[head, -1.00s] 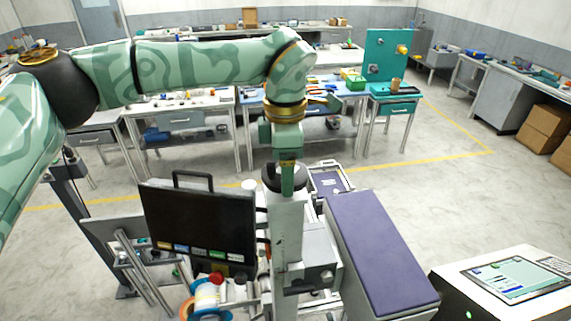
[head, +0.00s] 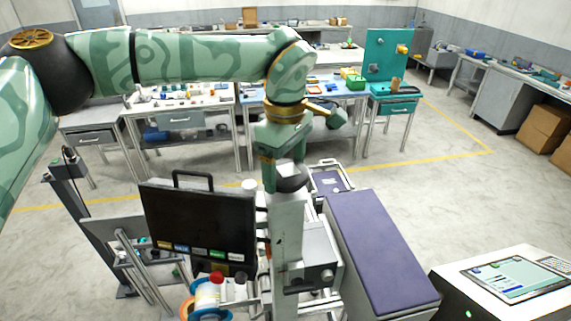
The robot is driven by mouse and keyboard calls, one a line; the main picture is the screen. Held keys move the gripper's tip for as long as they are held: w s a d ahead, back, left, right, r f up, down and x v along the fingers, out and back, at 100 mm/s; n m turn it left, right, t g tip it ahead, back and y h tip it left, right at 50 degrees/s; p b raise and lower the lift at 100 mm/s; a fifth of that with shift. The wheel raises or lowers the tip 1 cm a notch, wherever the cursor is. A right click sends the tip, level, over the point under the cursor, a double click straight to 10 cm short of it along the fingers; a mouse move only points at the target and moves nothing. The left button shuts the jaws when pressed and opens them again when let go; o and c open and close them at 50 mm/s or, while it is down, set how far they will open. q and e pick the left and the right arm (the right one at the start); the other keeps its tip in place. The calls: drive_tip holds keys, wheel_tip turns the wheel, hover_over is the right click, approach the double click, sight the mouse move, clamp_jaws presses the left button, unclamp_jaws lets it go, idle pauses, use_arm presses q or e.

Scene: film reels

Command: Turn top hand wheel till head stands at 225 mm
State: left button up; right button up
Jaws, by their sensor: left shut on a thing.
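The dark top hand wheel (head: 295,183) sits on top of the pale upright column (head: 287,220) in the middle of the head view. My left gripper (head: 279,178) reaches down from above and is shut on the wheel; its fingers and body hide part of it. A grey head block (head: 318,258) with a dark knob is on the column's right side below the wheel. I cannot read any height in mm from this view. My right gripper is not in view.
A purple-topped long box (head: 375,250) lies close on the right. A white console with a screen (head: 515,278) stands at lower right. Benches line the back.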

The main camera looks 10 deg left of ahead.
use_arm(q)
drive_tip(key=shift+w+r, duration=0.1)
drive_tip(key=shift+r, duration=0.05)
drive_tip(key=o, duration=1)
wheel_tip(320, 180, up, 7)
drive_tip(key=shift+r+b, duration=0.2)
drive_tip(key=shift+b, duration=0.75)
wheel_tip(320, 180, up, 8)
drive_tip(key=f, duration=0.1)
hover_over(286, 170)
drive_tip(key=shift+a+r, duration=0.1)
drive_tip(key=shift+r, duration=0.8)
drive_tip(key=shift+f, duration=0.1)
